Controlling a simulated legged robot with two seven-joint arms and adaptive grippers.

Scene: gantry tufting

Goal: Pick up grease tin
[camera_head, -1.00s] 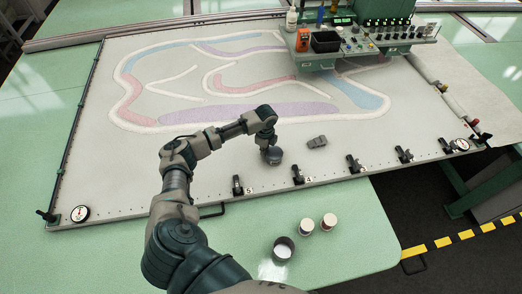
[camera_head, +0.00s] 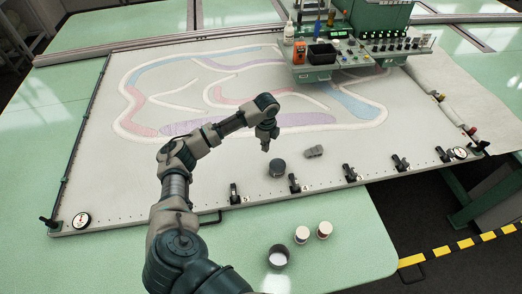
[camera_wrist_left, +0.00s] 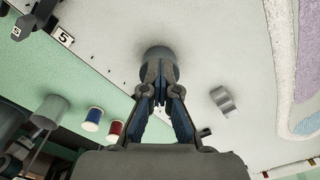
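A dark grey round tin (camera_head: 277,168), which I take for the grease tin, stands on the pale cloth near the front edge of the frame. My left gripper (camera_head: 266,148) hangs just above and behind it in the head view, apart from it and holding nothing. In the left wrist view the gripper's fingers (camera_wrist_left: 160,92) come together in front of the tin (camera_wrist_left: 158,56) and hide part of it. A second, open grey tin (camera_head: 279,256) with something white inside stands on the green table. My right gripper is not in view.
A small grey object (camera_head: 314,152) lies right of the tin. Black clamps (camera_head: 294,184) line the frame's front edge. Two white-topped spools (camera_head: 302,234) (camera_head: 324,230) stand beside the open tin. A green control console (camera_head: 340,62) stands at the back.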

